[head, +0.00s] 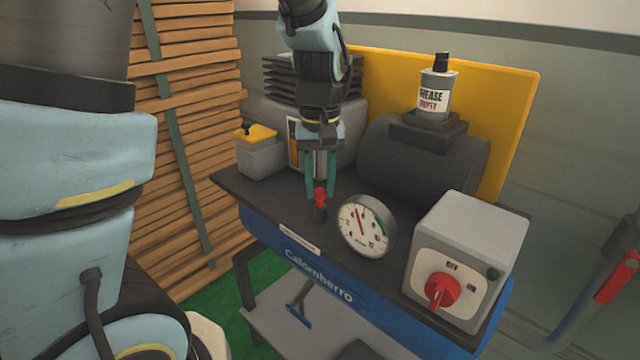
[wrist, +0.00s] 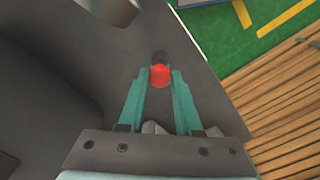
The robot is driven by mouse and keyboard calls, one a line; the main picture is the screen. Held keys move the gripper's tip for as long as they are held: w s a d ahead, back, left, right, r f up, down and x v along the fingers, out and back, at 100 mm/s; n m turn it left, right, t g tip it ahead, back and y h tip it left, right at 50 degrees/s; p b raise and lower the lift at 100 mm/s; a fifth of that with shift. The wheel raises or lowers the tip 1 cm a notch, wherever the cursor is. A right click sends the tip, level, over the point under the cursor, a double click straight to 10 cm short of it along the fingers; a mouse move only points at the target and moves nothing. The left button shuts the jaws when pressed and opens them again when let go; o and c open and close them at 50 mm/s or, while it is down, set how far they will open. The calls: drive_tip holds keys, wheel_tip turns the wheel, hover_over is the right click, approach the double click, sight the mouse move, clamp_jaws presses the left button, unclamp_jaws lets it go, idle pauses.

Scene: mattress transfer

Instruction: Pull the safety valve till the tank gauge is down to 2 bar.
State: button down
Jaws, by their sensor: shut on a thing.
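The safety valve (head: 320,198) has a red top and a dark base and stands on the compressor's dark top plate, left of the gauge. My gripper (head: 320,192) comes down from above with its teal fingers shut on the valve's red top. In the wrist view the red top of the valve (wrist: 160,76) sits between the fingertips. The tank gauge (head: 366,225) has a white dial with a red needle that points up and slightly left. Its numbers are too small to read for sure.
Right of the gauge is a grey switch box (head: 465,260) with a red knob. A grease can (head: 434,92) stands on the motor (head: 420,155) behind. Stacked wooden boards (head: 185,130) stand on the left. The blue tank (head: 330,285) is below the plate.

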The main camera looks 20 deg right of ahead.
sight(320, 191)
drive_tip(key=shift+r+p, duration=0.65)
drive_tip(key=shift+r, duration=0.15)
drive_tip(key=shift+f, duration=0.1)
drive_tip(key=c, duration=0.6)
unclamp_jaws()
wheel_tip(320, 191, up, 11)
drive_tip(key=shift+f+b, duration=0.1)
drive_tip(key=shift+b, duration=0.4)
drive_tip(key=a+f, duration=0.4)
drive_tip(key=a, duration=0.4)
drive_tip(key=w+a+f+n+t, duration=0.1)
drive_tip(key=a+f, duration=0.3)
drive_tip(key=a, duration=0.4)
drive_tip(key=a+f+n, duration=0.1)
drive_tip(key=a+f, duration=0.3)
drive_tip(key=a, duration=0.4)
drive_tip(key=shift+w+a+f+t, duration=0.1)
drive_tip(key=shift+w+a+t, duration=0.1)
drive_tip(key=shift+a+t, duration=0.1)
